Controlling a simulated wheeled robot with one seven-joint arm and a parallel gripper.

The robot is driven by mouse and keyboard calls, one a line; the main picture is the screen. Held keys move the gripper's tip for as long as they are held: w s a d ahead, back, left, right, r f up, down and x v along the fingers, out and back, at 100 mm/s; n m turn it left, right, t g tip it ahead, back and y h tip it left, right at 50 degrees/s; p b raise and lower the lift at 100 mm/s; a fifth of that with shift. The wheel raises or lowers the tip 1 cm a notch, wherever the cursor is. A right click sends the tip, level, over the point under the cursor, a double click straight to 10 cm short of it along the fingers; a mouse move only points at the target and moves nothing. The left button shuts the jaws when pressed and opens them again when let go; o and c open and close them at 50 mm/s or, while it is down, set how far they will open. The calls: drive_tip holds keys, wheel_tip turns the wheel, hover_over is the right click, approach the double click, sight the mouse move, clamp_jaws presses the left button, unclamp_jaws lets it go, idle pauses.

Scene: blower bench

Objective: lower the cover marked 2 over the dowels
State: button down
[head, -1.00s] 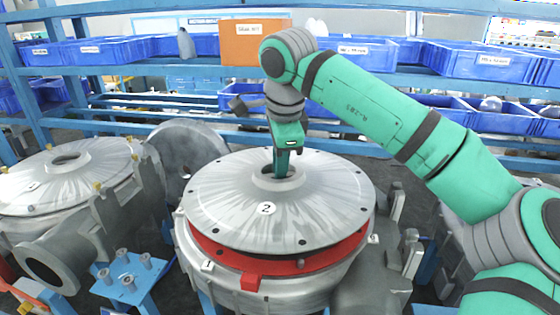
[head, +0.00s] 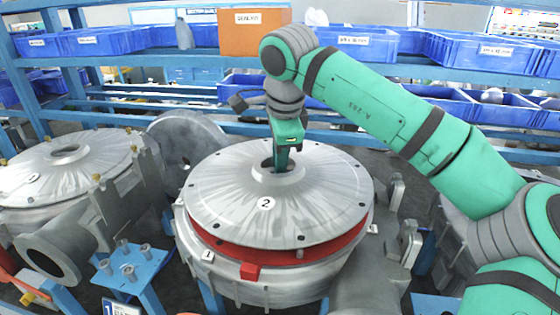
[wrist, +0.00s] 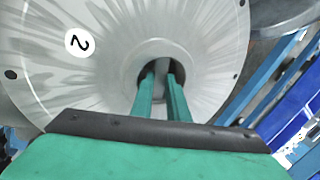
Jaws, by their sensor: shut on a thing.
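The grey metal cover marked 2 (head: 225,205) is a wide, shallow cone with holes around its rim. My gripper (head: 281,166) reaches into its central opening from above and is shut on it. In the wrist view the fingers (wrist: 161,80) go into the opening of the cover (wrist: 110,75). The cover hangs roughly level, a little above the round grey housing marked 1 (head: 225,282). A red ring (head: 300,256) with a front tab shows between them, mostly at the front and right. I cannot make out the dowels; the cover hides most of the housing's top.
Another covered housing (head: 65,185) stands at the left, with a grey disc (head: 190,150) upright behind. A blue stand with pegs (head: 135,284) is at front left. Blue shelves with bins (head: 485,55) and an orange box (head: 254,38) run along the back.

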drive_tip(key=shift+s+r, duration=0.1)
drive_tip(key=shift+s, duration=0.05)
drive_tip(key=shift+f, duration=1.25)
idle(3.6)
drive_tip(key=c, duration=1.6)
unclamp_jaws()
drive_tip(key=shift+c, duration=0.2)
drive_tip(key=shift+f, duration=0.15)
